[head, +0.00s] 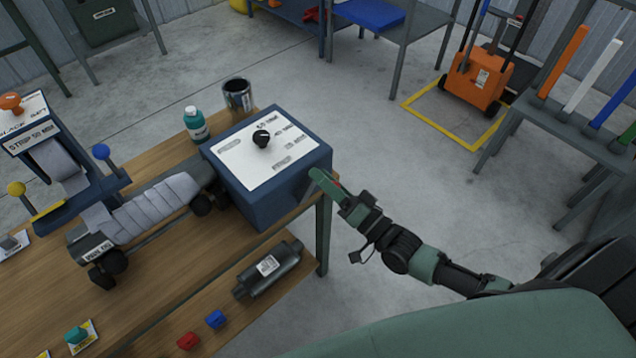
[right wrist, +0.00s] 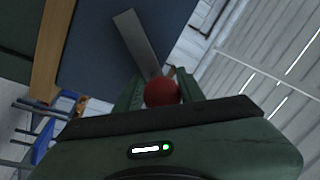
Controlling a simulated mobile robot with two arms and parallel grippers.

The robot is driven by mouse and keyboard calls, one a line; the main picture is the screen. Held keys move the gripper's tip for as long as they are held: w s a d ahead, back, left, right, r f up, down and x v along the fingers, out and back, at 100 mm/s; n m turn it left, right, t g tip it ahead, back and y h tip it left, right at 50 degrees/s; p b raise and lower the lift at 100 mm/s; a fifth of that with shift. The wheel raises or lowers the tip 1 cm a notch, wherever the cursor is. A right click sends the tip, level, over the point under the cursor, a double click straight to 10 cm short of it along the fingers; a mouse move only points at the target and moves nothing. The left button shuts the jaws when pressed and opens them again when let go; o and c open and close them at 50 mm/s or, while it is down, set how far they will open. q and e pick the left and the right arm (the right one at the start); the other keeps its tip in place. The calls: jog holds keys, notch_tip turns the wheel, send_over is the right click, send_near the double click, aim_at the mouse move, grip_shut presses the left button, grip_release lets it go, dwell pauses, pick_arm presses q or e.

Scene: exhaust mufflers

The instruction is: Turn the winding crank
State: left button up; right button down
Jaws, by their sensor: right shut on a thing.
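The winding crank shows in the right wrist view as a grey flat arm (right wrist: 135,38) with a round red knob (right wrist: 162,92). It is on the side of the blue winder box (head: 285,200), which has a white top panel and a black dial. My right gripper (right wrist: 160,95) is shut on the red knob, with a green finger on each side of it. In the head view my right gripper (head: 325,185) is at the right side of the box and hides most of the crank. My left gripper is not in view.
The wooden workbench (head: 150,215) carries a grey wrapped roll (head: 150,205), a teal bottle (head: 195,123) and a dark can (head: 238,95). A muffler (head: 268,270) lies on a lower board. Grey floor is clear right of the bench. An orange cart (head: 480,78) stands farther back.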

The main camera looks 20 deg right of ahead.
jog(key=shift+w+d+f+m+t+h+b, duration=0.15)
jog(key=shift+d+f+m+h+b, duration=0.45)
jog(key=shift+m, duration=0.9)
jog(key=shift+w+d+f+m+t+h+b, duration=0.2)
jog(key=shift+f+m+b, duration=0.45)
jog(key=shift+m, duration=0.85)
jog(key=shift+w+d+f+m+t+h+b, duration=0.15)
jog(key=shift+d+f+m+h+b, duration=0.5)
jog(key=shift+m, duration=0.85)
jog(key=shift+s+a+f, duration=0.1)
jog(key=shift+a+f, duration=0.1)
jog(key=shift+a, duration=0.05)
jog(key=c, duration=1)
grip_release()
jog(key=shift+r, duration=0.1)
jog(key=v, duration=0.7)
jog(key=shift+s+b, duration=0.35)
jog(key=shift+s, duration=0.05)
jog(key=shift+d, duration=0.15)
